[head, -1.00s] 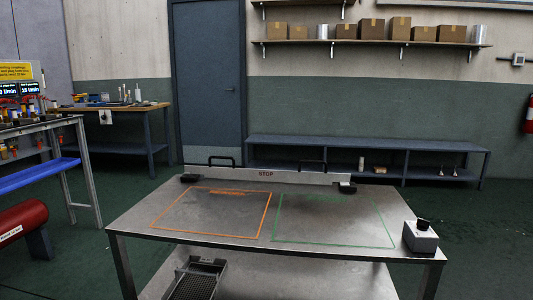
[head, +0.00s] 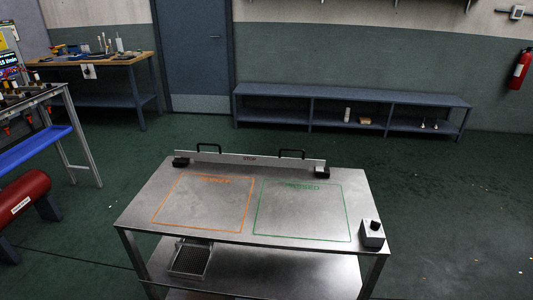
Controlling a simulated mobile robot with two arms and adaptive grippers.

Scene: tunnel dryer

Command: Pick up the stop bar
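Neither of my grippers shows in the view.
The tabletop has an orange outlined area (head: 160,200) and a green outlined area (head: 256,212), both empty.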

